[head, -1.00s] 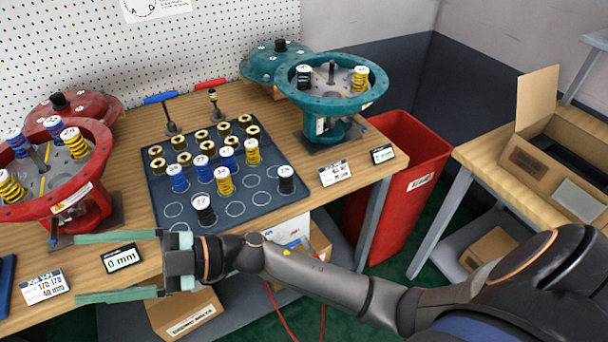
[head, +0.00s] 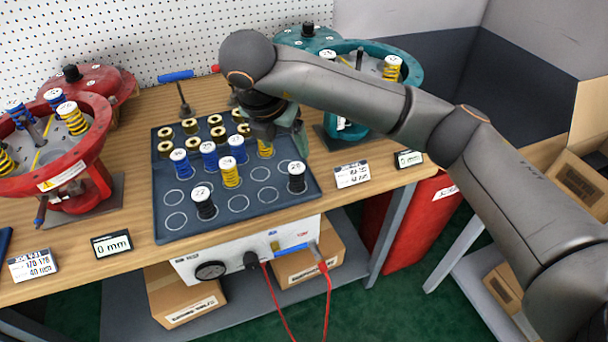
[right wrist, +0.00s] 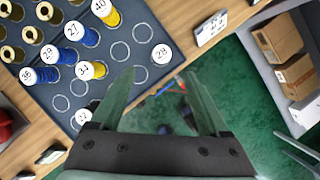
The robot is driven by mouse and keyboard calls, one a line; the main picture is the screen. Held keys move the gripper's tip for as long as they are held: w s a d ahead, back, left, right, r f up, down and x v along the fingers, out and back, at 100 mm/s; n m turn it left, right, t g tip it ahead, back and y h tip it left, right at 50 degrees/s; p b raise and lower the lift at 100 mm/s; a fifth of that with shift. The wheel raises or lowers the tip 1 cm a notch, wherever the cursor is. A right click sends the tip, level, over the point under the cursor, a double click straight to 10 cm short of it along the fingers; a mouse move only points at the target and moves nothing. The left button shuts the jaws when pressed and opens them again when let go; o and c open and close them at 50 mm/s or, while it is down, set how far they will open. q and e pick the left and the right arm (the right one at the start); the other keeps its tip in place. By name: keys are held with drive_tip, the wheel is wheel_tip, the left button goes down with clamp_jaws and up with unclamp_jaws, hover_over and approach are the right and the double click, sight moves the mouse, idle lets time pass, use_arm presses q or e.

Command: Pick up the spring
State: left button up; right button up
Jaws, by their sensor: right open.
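Several coil springs with numbered white caps stand upright on a dark mat (head: 235,212): a yellow one (head: 230,175), a black one (head: 204,207), a black one marked 28 (head: 297,180), blue ones (head: 209,158) and a yellow one (head: 265,150) partly hidden by my gripper. My right gripper (head: 284,138) hangs over the back right of the mat, pointing down. Its green fingers are apart and hold nothing in the right wrist view (right wrist: 160,82). There, the black spring marked 28 (right wrist: 161,54) shows between the fingers, farther off. My left gripper is out of view.
A red housing (head: 80,170) with springs stands at left, a teal housing (head: 405,85) behind my right arm. Brass rings (head: 190,126) fill the mat's back left. Small display signs (head: 112,244) stand along the table's front. Several mat circles are empty.

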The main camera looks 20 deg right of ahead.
sight(296, 168)
drive_tip(key=x, duration=0.6)
drive_tip(key=shift+f, duration=0.3)
drive_tip(key=shift+p+x, duration=0.55)
drive_tip(key=shift+x, duration=2.15)
drive_tip(key=shift+s+d, duration=0.1)
drive_tip(key=shift+s, duration=0.05)
drive_tip(key=shift+c, duration=0.2)
clamp_jaws()
